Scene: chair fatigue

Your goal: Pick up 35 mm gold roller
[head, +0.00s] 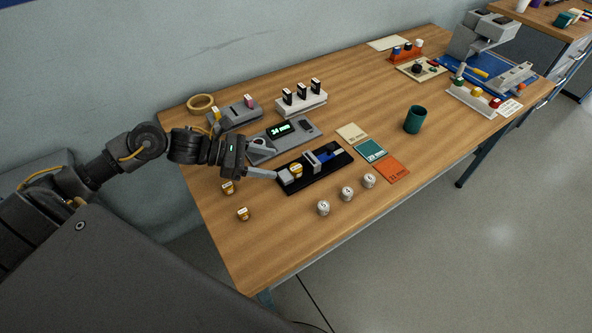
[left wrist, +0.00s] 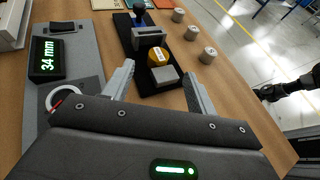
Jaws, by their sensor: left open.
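A gold roller (head: 296,170) with a white label sits in the black fixture (head: 318,171) on the table, beside a grey block. It also shows in the left wrist view (left wrist: 165,76); its label is too small to read. Two more gold rollers stand at the table's left front, one farther back (head: 228,188) and one nearer (head: 243,214). My left gripper (head: 268,160) is open at the fixture's left end. In the left wrist view its fingers lie either side of the grey block, with the fixture's gold roller just beyond. I see nothing held.
A grey gauge (head: 284,139) reading "34 mm" stands behind the fixture. Several silver rollers (head: 347,194) stand in front of it. Coloured cards (head: 371,150) and a green cup (head: 415,120) are to the right. A dark jointed part (left wrist: 290,88) shows at the left wrist view's right edge.

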